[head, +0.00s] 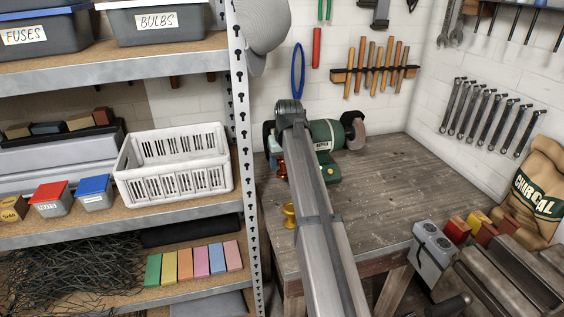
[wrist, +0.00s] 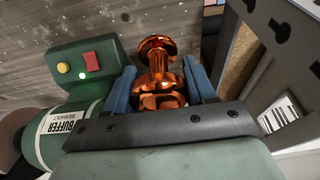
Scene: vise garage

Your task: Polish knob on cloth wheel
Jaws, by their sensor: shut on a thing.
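My gripper (wrist: 160,88) is shut on a shiny copper knob (wrist: 158,68), which sits between its blue finger pads in the wrist view. In the head view my arm hides most of the gripper; a bit of copper (head: 280,170) shows left of the arm. The green buffer (head: 326,134) stands at the back of the bench, partly behind my arm. Its body also shows in the wrist view (wrist: 66,135), beside the gripper. A round wheel (head: 355,131) is at its right end. The left end is largely hidden, so contact between knob and a wheel cannot be told.
A green light (wrist: 83,73) glows near the buffer's yellow and red buttons. A gold knob-shaped piece (head: 289,214) is at the bench's left edge. The metal shelf upright (head: 246,170) stands close on the left. The bench top (head: 395,185) right of my arm is clear.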

